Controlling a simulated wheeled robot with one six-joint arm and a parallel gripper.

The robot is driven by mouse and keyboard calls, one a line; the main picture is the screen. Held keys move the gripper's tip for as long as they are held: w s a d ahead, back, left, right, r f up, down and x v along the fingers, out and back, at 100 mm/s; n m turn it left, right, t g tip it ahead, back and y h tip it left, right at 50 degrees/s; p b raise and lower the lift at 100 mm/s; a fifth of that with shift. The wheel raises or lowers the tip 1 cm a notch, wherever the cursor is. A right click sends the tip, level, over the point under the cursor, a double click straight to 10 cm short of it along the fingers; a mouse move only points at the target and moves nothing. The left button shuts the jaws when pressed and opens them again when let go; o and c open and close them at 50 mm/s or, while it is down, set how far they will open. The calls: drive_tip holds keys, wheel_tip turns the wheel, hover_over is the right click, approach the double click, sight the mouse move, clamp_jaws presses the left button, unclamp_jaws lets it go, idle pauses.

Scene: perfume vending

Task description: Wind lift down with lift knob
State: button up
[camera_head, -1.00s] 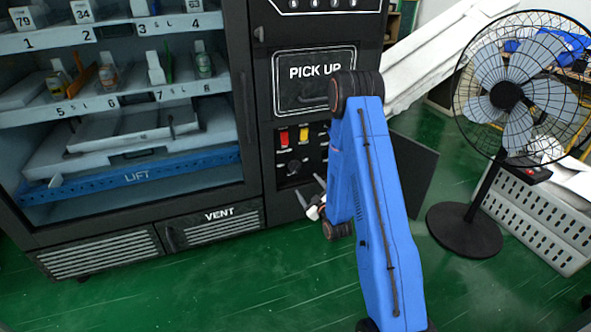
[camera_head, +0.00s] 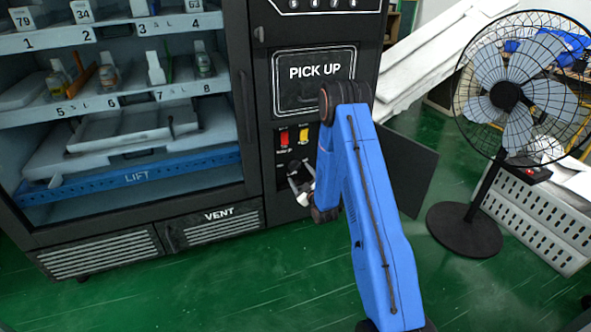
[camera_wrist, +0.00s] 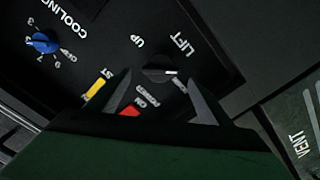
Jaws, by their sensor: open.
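The lift knob (camera_wrist: 158,73) is a dark round knob with a light pointer mark, beside the words LIFT and UP in the wrist view. My gripper (camera_wrist: 158,82) is open, with one fingertip on each side of the knob in that view; I cannot tell whether they touch it. In the head view my gripper (camera_head: 301,184) is at the control panel below the red and yellow switches, and it largely hides the knob. The lift (camera_head: 190,164) is a blue-fronted platform low in the cabinet, with white trays above it.
A red switch (camera_wrist: 130,110) and a yellow switch (camera_wrist: 95,88) sit close to the knob. A blue cooling knob (camera_wrist: 43,42) is farther left. An open dark door (camera_head: 408,170) stands right of the panel, behind my arm. A fan (camera_head: 505,95) stands farther right.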

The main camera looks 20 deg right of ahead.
sight(296, 169)
drive_tip(key=shift+w, duration=3.15)
drive_tip(key=shift+c, duration=0.5)
drive_tip(key=c, duration=0.9)
